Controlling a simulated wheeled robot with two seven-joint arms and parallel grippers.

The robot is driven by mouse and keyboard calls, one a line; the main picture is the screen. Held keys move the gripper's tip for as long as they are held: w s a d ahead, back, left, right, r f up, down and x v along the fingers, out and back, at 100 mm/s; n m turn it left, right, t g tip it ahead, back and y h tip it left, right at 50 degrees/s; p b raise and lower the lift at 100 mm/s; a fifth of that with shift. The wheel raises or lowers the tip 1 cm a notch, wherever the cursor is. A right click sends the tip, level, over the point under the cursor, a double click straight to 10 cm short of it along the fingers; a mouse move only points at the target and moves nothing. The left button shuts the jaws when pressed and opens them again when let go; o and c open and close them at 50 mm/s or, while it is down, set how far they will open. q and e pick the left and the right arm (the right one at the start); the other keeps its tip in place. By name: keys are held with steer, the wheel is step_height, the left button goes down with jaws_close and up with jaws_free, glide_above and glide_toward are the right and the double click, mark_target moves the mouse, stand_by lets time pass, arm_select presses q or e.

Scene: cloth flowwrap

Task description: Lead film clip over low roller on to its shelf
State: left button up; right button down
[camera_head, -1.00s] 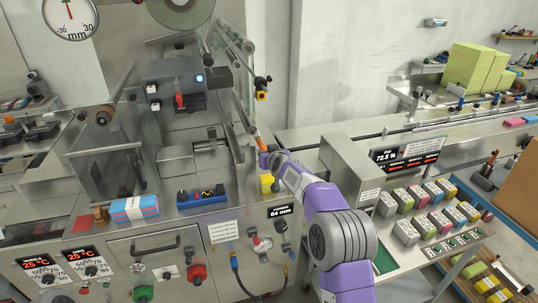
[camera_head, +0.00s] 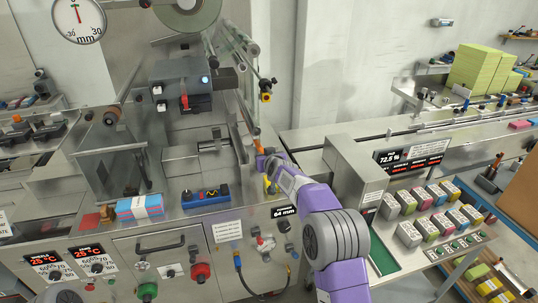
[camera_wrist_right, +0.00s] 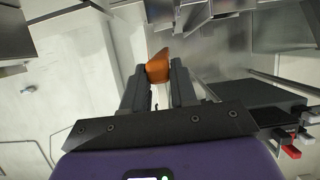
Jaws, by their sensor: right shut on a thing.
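My right gripper (camera_head: 260,154) is shut on a small orange film clip (camera_wrist_right: 158,66), which shows between the fingertips in the right wrist view. In the head view the clip (camera_head: 257,143) is a small orange spot just beyond the gripper, beside the machine's right side. A clear film web (camera_head: 232,75) runs down from the film reel (camera_head: 187,12) past several rollers towards the clip. I cannot tell which roller is the low one, nor whether the clip touches anything. The shelf is not clearly made out. My left gripper is not in view.
A grey sealing unit (camera_head: 182,85) stands left of the film. A blue control box (camera_head: 205,197) and a blue-pink bundle (camera_head: 140,208) rest on the front ledge. A yellow block (camera_head: 270,186) is partly hidden by my right arm. A steel cabinet (camera_head: 352,165) stands right of it.

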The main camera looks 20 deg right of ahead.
steer(key=a+f+p, duration=0.1)
steer(key=a+p, duration=0.2)
steer(key=a, duration=0.3)
stand_by(0.7)
steer(key=shift+w+f, duration=0.1)
steer(key=shift+f, duration=0.05)
steer(key=shift+f+b, duration=1.15)
steer(key=shift+f, duration=0.25)
steer(key=shift+f+b, duration=0.65)
steer(key=shift+f, duration=0.25)
steer(key=c, duration=0.8)
jaws_free()
steer(key=shift+r, duration=0.1)
